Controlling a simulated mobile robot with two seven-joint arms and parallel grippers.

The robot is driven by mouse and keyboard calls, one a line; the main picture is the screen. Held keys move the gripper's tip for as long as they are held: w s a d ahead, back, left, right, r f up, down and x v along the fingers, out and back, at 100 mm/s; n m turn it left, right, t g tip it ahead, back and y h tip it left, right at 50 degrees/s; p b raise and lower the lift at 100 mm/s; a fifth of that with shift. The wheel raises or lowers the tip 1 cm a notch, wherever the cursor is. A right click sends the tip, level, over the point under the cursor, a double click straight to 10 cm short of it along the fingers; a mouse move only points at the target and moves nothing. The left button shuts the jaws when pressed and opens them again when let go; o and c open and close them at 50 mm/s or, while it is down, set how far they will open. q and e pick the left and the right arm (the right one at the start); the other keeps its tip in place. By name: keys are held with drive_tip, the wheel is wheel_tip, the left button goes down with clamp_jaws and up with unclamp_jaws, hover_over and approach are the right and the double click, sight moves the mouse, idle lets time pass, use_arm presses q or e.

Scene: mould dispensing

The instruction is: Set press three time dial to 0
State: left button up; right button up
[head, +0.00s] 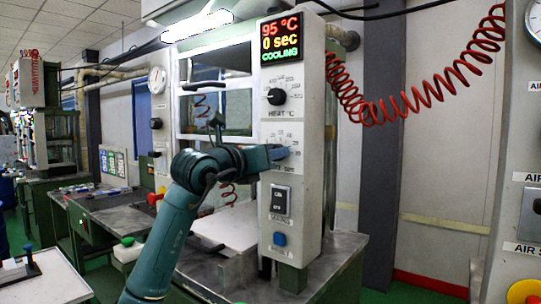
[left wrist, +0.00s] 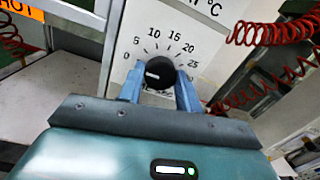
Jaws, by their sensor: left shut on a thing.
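The press control panel (head: 291,210) stands upright with a display (head: 281,40) reading 95 °C, 0 sec and COOLING. The black time dial (left wrist: 160,73) shows in the left wrist view, with a scale from 0 to 25 around it. Its white pointer mark faces left, close to the 0 side. My left gripper (head: 280,153) is at this dial on the panel, below the heat dial, and hides it in the head view. In the left wrist view its two blue fingers (left wrist: 160,88) are shut on the dial's sides. My right gripper is not in view.
The heat dial (head: 276,97) is just above my left gripper. A black switch (head: 281,203) and a blue button (head: 280,239) are below it. A red coiled hose (head: 420,100) hangs at the right. Another panel (head: 519,150) stands at the right edge.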

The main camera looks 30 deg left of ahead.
use_arm(q)
drive_tip(key=o, duration=1)
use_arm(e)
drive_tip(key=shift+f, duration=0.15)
use_arm(q)
drive_tip(key=s+a+b, duration=0.1)
drive_tip(key=s+b, duration=0.2)
drive_tip(key=s, duration=1)
drive_tip(key=shift+a+f, duration=0.15)
drive_tip(key=shift+f, duration=0.2)
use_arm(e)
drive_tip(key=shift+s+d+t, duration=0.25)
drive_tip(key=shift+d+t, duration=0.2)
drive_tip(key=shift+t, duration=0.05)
